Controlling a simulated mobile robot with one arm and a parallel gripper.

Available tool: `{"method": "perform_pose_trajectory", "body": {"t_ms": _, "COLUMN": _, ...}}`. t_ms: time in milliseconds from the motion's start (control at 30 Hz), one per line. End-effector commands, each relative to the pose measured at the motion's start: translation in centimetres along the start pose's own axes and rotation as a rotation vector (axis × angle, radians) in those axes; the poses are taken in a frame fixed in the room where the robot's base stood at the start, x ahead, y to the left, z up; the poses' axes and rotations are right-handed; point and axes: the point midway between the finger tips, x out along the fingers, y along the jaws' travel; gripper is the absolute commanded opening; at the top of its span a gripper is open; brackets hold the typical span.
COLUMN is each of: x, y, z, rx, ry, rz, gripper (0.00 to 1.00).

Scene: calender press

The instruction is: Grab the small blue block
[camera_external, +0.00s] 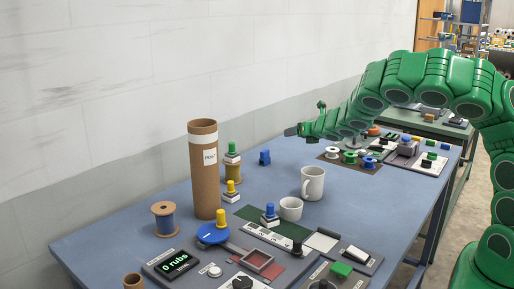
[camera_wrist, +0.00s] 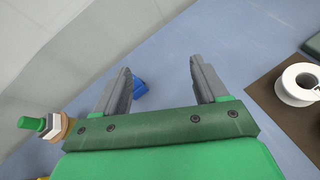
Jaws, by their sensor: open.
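The small blue block (camera_external: 265,157) sits on the blue table near the wall, behind the mugs and right of the tall cardboard tube. My gripper (camera_external: 292,131) is above the table, up and to the right of the block. In the wrist view my gripper (camera_wrist: 160,66) is open, with nothing held between its fingers. The blue block (camera_wrist: 139,90) shows there just inside the left finger, which partly hides it. The block appears below the fingers, on the table surface.
A cardboard tube (camera_external: 204,178) stands left of the block, beside a spool stack with a green top (camera_external: 232,148). Mugs (camera_external: 313,183) stand in front. A white spool (camera_external: 332,153) on a brown mat lies to the right. The table around the block is mostly bare.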

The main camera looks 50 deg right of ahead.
Motion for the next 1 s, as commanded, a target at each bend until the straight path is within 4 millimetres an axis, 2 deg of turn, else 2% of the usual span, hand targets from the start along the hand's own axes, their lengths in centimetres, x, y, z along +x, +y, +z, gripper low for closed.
{"method": "perform_pose_trajectory", "body": {"t_ms": 33, "x": 1.1, "y": 0.6, "z": -1.7, "rx": -0.076, "ry": 0.012, "rz": 0.049, "gripper": 0.72}}
{"method": "perform_pose_trajectory", "body": {"t_ms": 100, "x": 2.1, "y": 1.9, "z": -3.4, "rx": -0.178, "ry": 0.015, "rz": 0.121, "gripper": 0.72}}
{"method": "perform_pose_trajectory", "body": {"t_ms": 300, "x": 3.5, "y": 4.5, "z": -7.3, "rx": -0.359, "ry": 0.014, "rz": 0.266, "gripper": 0.72}}
{"method": "perform_pose_trajectory", "body": {"t_ms": 467, "x": 3.8, "y": 5.4, "z": -8.2, "rx": -0.404, "ry": 0.008, "rz": 0.306, "gripper": 0.72}}
{"method": "perform_pose_trajectory", "body": {"t_ms": 1000, "x": 6.5, "y": 6.2, "z": -8.3, "rx": -0.401, "ry": 0.009, "rz": 0.305, "gripper": 0.72}}
